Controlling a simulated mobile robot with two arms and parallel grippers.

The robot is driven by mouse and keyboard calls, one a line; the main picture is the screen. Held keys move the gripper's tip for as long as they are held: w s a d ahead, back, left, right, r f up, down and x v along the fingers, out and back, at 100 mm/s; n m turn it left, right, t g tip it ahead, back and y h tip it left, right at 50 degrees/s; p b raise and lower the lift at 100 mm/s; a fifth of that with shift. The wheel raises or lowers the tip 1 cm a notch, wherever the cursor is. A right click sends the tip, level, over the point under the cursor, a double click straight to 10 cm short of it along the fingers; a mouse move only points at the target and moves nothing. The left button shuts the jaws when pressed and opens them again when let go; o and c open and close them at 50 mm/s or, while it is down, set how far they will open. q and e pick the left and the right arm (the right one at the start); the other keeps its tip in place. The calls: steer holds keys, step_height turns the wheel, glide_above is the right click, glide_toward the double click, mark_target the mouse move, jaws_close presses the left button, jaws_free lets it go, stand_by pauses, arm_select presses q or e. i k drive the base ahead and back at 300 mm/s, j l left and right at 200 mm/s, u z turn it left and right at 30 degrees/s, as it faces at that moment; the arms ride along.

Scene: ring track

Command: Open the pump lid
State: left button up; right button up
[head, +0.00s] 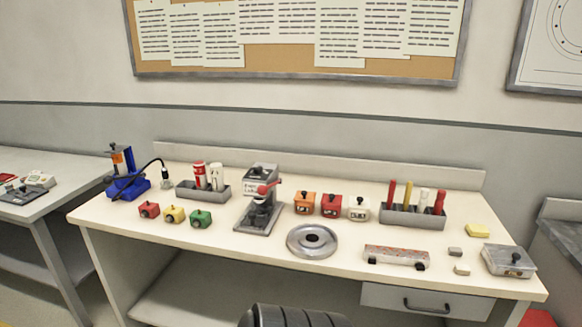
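No thing in view is plainly marked as the pump, and I cannot tell for sure which one it is. A grey upright device with a red lever (262,200) stands on a flat base near the middle of the workbench. A blue device with a black cable (127,187) stands at the bench's left end, with an orange and dark upright part behind it. Neither of my grippers shows in the head view.
The workbench (210,258) also bears a round metal dish (312,240), small coloured blocks with knobs (174,214), a grey rack of coloured sticks (412,216) and a speckled bar (396,257). A drawer (428,301) is shut below. The bench's front left is clear.

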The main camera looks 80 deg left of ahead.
mark_target(115, 150)
steer(key=k+u, duration=0.1)
steer(key=u, duration=0.35)
steer(key=k+j+u, duration=0.1)
steer(key=u, duration=0.35)
steer(key=k+j+u, duration=0.1)
steer(key=j+u, duration=0.15)
steer(key=u, duration=0.25)
steer(key=j+u, duration=0.15)
steer(key=u, duration=0.3)
steer(key=k+j+u, duration=0.1)
steer(key=j+u, duration=0.15)
steer(key=j, duration=0.55)
steer(key=j+u, duration=0.3)
steer(key=j, duration=0.9)
steer(key=i+j, duration=0.15)
steer(key=j, duration=0.2)
